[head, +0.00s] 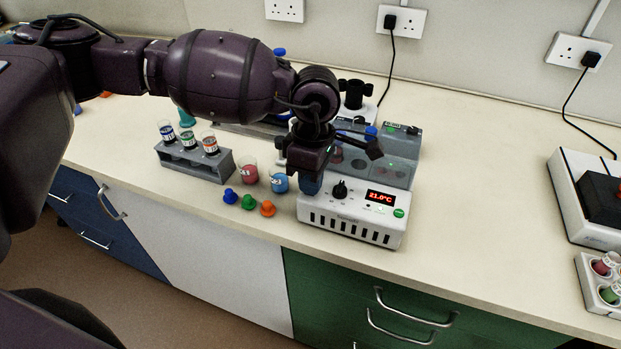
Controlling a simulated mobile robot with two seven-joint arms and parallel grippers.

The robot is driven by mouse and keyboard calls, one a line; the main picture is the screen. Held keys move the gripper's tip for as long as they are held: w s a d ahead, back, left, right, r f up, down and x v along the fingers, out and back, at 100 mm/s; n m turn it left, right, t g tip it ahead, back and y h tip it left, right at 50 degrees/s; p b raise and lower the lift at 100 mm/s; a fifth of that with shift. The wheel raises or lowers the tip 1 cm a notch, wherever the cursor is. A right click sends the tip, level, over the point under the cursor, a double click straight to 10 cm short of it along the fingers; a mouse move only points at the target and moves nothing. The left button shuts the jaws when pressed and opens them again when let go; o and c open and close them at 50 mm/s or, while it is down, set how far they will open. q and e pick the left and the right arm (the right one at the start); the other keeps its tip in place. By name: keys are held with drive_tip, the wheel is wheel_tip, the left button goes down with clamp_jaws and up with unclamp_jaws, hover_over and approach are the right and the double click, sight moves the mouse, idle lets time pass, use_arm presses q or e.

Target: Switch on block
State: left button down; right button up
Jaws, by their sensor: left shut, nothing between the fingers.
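The heating block (352,229) is a white box with a vented front near the front edge of the bench. Its top panel has a black knob (340,190), a lit red display (381,197) reading 21.0°C and a round green button (399,212). My left gripper (311,186) points down over the left end of the block, left of the knob. It is shut and empty. I cannot tell whether its tips touch the block, and it hides part of the block's left side. My right gripper is not in view.
A grey rack (195,163) with vials stands left of the block. A grey device (400,155) stands behind the block. The bench to the right is clear up to a white device (580,205).

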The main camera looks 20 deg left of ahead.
use_arm(q)
drive_tip(key=shift+w+f, duration=0.1)
drive_tip(key=shift+w, duration=0.05)
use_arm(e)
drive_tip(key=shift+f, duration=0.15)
use_arm(q)
drive_tip(key=shift+w, duration=0.65)
drive_tip(key=shift+r, duration=0.2)
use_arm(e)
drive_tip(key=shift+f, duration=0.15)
use_arm(q)
drive_tip(key=shift+r, duration=0.25)
drive_tip(key=r, duration=0.1)
drive_tip(key=r+p, duration=0.1)
drive_tip(key=r, duration=0.1)
drive_tip(key=r+p, duration=0.1)
drive_tip(key=shift+s+d+r, duration=0.1)
drive_tip(key=shift+s+r, duration=0.15)
drive_tip(key=shift+r, duration=0.05)
wheel_tip(320, 180, up, 9)
drive_tip(key=s, duration=0.1)
drive_tip(key=shift+s, duration=0.15)
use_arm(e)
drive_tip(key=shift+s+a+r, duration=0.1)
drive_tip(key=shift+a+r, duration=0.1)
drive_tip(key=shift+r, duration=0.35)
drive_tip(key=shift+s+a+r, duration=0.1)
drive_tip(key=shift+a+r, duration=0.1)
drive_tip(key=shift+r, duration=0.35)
